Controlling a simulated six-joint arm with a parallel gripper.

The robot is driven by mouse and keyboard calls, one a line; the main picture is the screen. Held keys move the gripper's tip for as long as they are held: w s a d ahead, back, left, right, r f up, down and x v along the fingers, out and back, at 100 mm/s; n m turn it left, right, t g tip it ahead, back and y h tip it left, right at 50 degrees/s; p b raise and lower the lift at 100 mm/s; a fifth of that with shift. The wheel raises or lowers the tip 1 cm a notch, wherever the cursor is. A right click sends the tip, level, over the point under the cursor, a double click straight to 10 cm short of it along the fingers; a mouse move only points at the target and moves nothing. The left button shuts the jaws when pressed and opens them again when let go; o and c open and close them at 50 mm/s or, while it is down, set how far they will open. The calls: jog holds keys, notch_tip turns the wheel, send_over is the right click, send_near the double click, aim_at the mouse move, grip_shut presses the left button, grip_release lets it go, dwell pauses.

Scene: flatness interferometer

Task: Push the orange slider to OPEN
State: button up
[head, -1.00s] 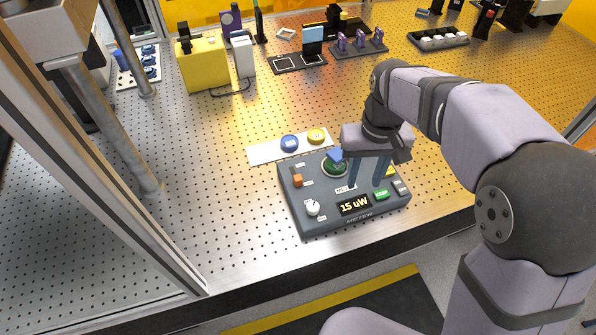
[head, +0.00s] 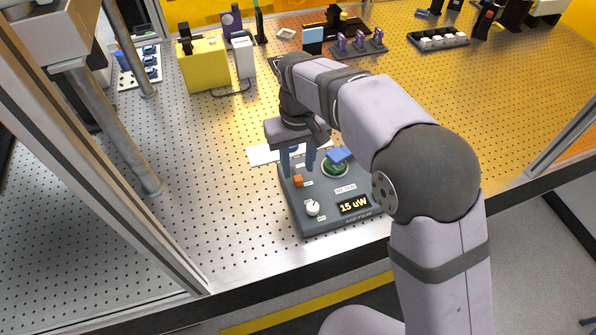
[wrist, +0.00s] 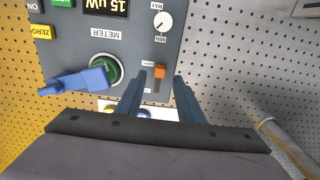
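The orange slider (head: 298,181) is a small block on the left part of the dark grey meter box (head: 290,212). It also shows in the wrist view (wrist: 159,72), with small labels near it that I cannot read. My gripper (head: 298,174) points down over the box's left part. Its two blue-grey fingers are apart and empty. In the wrist view the fingertips (wrist: 160,76) appear on either side of the slider. I cannot tell whether they touch it or how high they are.
A blue piece (head: 341,155) sits at a green round port beside my gripper. A white knob (head: 312,207) and a display (head: 353,204) reading 15 uW are in front. A white strip (head: 262,154) lies behind the box. The perforated table to the left is clear up to a metal post (head: 128,150).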

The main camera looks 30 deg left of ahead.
aim_at(298, 178)
jog(key=shift+f+p, duration=0.55)
jog(key=shift+f, duration=1.55)
